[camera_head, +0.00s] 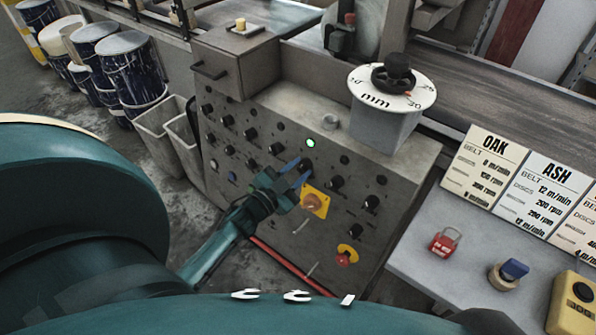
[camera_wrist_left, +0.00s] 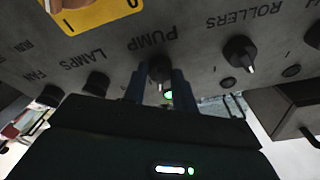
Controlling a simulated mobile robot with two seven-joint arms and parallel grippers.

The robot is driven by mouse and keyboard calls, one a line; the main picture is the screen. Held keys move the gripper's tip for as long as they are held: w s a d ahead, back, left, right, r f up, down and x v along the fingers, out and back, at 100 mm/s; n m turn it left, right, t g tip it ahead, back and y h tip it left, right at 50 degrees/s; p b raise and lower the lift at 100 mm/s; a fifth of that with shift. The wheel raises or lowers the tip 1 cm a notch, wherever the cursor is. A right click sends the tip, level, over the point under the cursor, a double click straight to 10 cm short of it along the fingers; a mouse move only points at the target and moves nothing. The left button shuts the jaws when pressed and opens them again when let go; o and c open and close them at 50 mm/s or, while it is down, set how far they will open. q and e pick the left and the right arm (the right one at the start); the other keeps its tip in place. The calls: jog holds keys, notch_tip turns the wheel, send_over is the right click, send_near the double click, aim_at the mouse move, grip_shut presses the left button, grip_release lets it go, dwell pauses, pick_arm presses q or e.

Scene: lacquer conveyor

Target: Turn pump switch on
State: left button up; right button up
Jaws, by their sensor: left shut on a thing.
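The pump switch (camera_wrist_left: 159,68) is a small black rotary knob under the label PUMP, which reads upside down in the left wrist view. My left gripper (camera_wrist_left: 158,85) has its two blue fingers on either side of this knob and is shut on it. In the head view my left gripper (camera_head: 298,172) reaches the grey control panel (camera_head: 225,110) from the left, and its fingers partly hide the knob. A green lamp (camera_head: 310,142) glows just above the fingers; a green glow (camera_wrist_left: 169,96) also shows in the left wrist view. My right gripper is not in view.
Beside the pump knob are the rollers knob (camera_wrist_left: 239,52), the lamps knob (camera_wrist_left: 96,83) and a yellow-plated switch (camera_head: 314,203). A red emergency button (camera_head: 344,257) sits lower. A dial marked mm (camera_head: 392,88) stands above. A red padlock (camera_head: 445,242) lies on the right table.

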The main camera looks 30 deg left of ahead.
pick_arm(q)
jog(key=shift+a+m+h, duration=0.1)
jog(key=shift+m+h, duration=0.4)
jog(key=shift+m, duration=1.3)
jog(key=o, duration=1)
jog(key=shift+c, duration=0.2)
jog(key=s+a, duration=0.2)
jog(key=s, duration=1.1)
jog(key=shift+a, duration=0.15)
